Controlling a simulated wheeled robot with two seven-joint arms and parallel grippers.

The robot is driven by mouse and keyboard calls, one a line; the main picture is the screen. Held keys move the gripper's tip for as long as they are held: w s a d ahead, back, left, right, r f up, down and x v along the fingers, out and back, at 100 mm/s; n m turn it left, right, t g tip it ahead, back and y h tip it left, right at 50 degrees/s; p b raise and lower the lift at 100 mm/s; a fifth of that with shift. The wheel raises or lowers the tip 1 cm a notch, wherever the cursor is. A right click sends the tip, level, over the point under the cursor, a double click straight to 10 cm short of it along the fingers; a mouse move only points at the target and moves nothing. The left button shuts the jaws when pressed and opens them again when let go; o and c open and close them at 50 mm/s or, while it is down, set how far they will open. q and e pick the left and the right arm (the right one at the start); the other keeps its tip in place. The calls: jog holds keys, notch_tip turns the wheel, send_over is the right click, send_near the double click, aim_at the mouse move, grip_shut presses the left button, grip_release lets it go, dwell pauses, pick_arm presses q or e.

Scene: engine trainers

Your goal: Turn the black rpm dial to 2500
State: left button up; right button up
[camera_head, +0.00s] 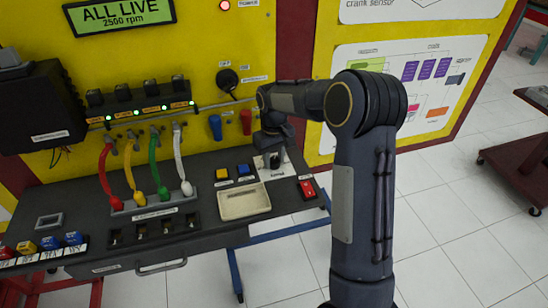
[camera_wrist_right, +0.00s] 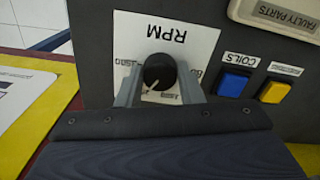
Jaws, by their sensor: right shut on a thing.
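The black rpm dial (camera_wrist_right: 159,72) is a round knob on a white plate marked RPM (camera_wrist_right: 190,38), which appears upside down in the right wrist view. Its white pointer line points down and slightly left in that view. My right gripper (camera_wrist_right: 159,77) has one finger on each side of the dial and is shut on it. In the head view my right gripper (camera_head: 272,150) reaches down to the RPM plate at the console's right part, and the arm partly hides the dial. The display (camera_head: 121,14) reads ALL LIVE, 2500 rpm. My left gripper is not in view.
Blue (camera_head: 244,169) and yellow (camera_head: 222,173) buttons and a beige faulty-parts tray (camera_head: 245,202) lie left of the dial in the head view. A red switch (camera_head: 308,189) is to its right. Coloured cables (camera_head: 154,160) stand further left. A yellow panel rises behind.

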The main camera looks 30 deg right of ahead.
aim_at(274, 160)
jog(key=o, duration=1)
jog(key=shift+c, duration=0.2)
jog(key=shift+r, duration=0.1)
notch_tip(274, 160, up, 7)
jog(key=shift+r, duration=0.35)
